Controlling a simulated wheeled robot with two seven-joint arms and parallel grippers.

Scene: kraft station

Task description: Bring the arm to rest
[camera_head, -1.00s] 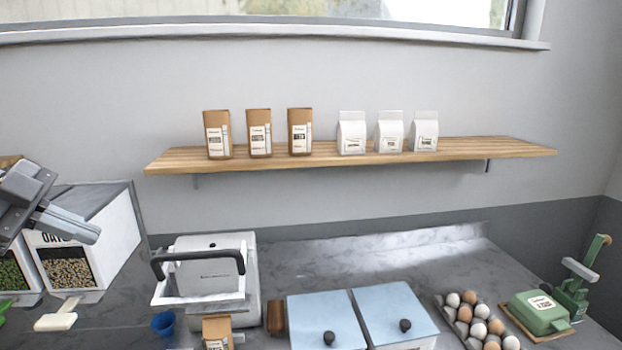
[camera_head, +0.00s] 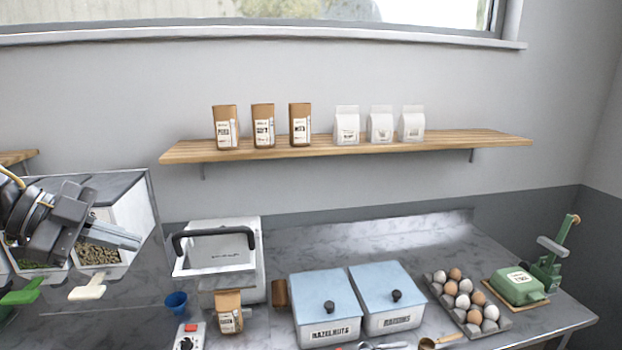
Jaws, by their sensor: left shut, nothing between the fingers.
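My left gripper (camera_head: 122,238) comes in from the left edge. It is shut and empty, with its fingers together and pointing right. It hangs in front of the bins of oats and green seeds (camera_head: 122,215) and hides part of them. It appears apart from the white machine with the black handle (camera_head: 215,250) to its right. My right gripper is not in view.
The wooden shelf (camera_head: 350,146) holds brown and white bags. On the counter stand a blue cup (camera_head: 176,303), a brown bag (camera_head: 228,312), blue-lidded bins (camera_head: 325,300), an egg tray (camera_head: 466,303) and a green box (camera_head: 517,286). Scoops (camera_head: 88,287) lie below the gripper.

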